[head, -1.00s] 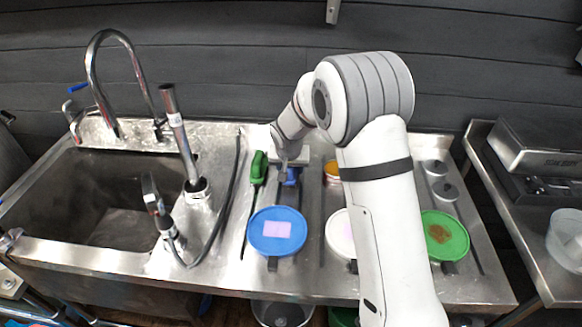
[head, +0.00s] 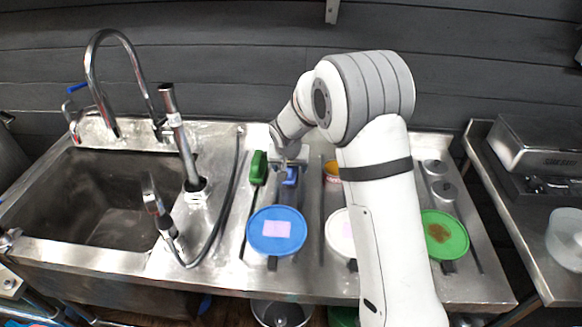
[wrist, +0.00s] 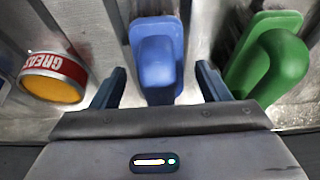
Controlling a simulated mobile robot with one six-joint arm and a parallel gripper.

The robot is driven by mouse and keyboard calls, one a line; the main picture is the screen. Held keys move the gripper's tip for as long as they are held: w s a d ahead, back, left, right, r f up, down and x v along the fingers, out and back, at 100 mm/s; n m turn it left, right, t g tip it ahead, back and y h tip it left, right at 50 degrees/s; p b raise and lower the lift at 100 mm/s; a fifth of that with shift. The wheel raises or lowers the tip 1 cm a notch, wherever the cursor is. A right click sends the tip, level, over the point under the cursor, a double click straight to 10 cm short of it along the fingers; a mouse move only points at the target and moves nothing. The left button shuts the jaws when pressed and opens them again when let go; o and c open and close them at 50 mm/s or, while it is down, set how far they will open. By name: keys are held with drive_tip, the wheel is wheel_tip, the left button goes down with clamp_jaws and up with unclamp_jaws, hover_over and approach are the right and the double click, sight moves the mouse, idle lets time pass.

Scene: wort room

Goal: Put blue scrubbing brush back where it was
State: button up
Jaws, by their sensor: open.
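The blue scrubbing brush (wrist: 157,60) lies on the steel counter between my gripper's two fingers in the wrist view. In the head view the brush (head: 291,178) shows as a small blue patch near the back of the counter, partly hidden by my gripper. My gripper (wrist: 159,88) is open, with a finger on each side of the brush and gaps between fingers and brush. In the head view my gripper (head: 288,168) is small and partly hidden behind the wrist.
A green brush (wrist: 272,60) lies close on the right in the wrist view. A can with a red-and-white label (wrist: 52,78) stands on the left. Blue (head: 276,231), white (head: 341,232) and green (head: 444,235) round lids sit nearer the front. A sink (head: 90,200) is at left.

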drive_tip(key=v, duration=1.2)
drive_tip(key=shift+b, duration=0.4)
drive_tip(key=s+d+r+g, duration=0.1)
drive_tip(key=s+d+r, duration=0.2)
drive_tip(key=s+d, duration=0.6)
drive_tip(key=s+d+r, duration=0.3)
drive_tip(key=s+d, duration=0.4)
drive_tip(key=s, duration=0.4)
drive_tip(key=s+d+f, duration=0.1)
drive_tip(key=s+d, duration=0.2)
drive_tip(key=s, duration=0.6)
drive_tip(key=shift+s+d+f+g, duration=0.15)
drive_tip(key=shift+s+d+g, duration=0.2)
drive_tip(key=shift+g, duration=0.05)
